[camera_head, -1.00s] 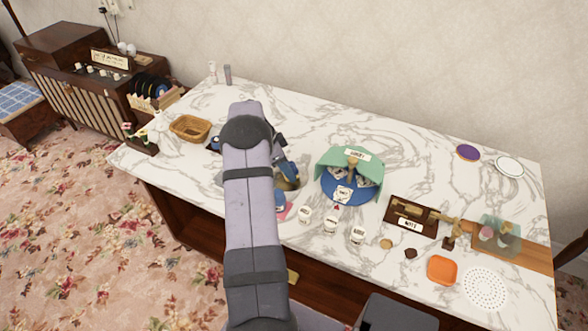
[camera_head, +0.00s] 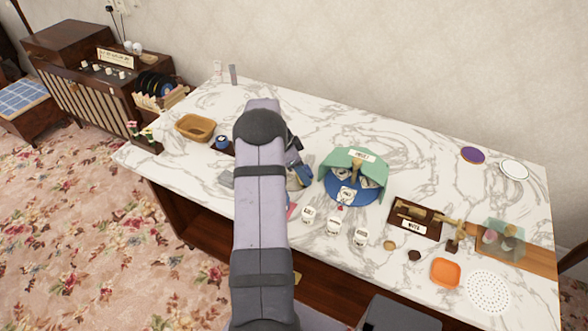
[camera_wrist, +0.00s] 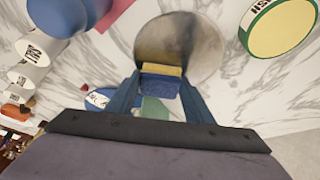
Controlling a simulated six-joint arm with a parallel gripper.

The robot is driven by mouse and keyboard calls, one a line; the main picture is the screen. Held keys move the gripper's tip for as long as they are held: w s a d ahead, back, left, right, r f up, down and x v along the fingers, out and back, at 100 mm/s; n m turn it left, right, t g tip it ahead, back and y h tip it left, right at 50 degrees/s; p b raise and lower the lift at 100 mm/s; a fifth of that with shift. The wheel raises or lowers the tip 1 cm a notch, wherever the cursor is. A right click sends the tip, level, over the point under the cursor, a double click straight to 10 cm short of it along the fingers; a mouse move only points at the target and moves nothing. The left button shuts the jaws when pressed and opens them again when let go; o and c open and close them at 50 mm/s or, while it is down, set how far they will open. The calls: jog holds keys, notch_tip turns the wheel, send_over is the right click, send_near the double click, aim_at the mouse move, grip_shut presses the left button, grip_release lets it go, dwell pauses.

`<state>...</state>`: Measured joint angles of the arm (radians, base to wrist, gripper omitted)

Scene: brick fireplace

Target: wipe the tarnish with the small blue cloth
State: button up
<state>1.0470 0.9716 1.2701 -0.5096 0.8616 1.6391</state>
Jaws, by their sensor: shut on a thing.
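My gripper (camera_wrist: 158,92) has its blue fingers closed on the small blue cloth (camera_wrist: 161,87), which shows a yellow strip along its far edge. The cloth is at the near edge of a round, silvery disc (camera_wrist: 207,52) in the wrist view. A dark brown tarnish patch (camera_wrist: 170,35) covers much of the disc's upper left and middle. I cannot tell whether the cloth touches the disc.
A green and blue round holder (camera_head: 349,187) and several white labelled cups (camera_head: 333,228) stand right of my arm. A wicker basket (camera_head: 195,127) and a blue jar (camera_head: 222,142) stand left.

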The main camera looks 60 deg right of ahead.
jog(key=shift+s, duration=0.9)
jog(key=shift+s+f+b, duration=0.1)
jog(key=shift+f+b, duration=0.2)
jog(key=shift+b, duration=0.3)
jog(key=shift+w+r, duration=0.25)
jog(key=shift+w, duration=0.05)
jog(key=shift+w+b, duration=0.6)
jog(key=shift+w, duration=3.25)
notch_tip(320, 180, up, 8)
jog(key=p, duration=0.4)
jog(key=shift+s+r, duration=0.1)
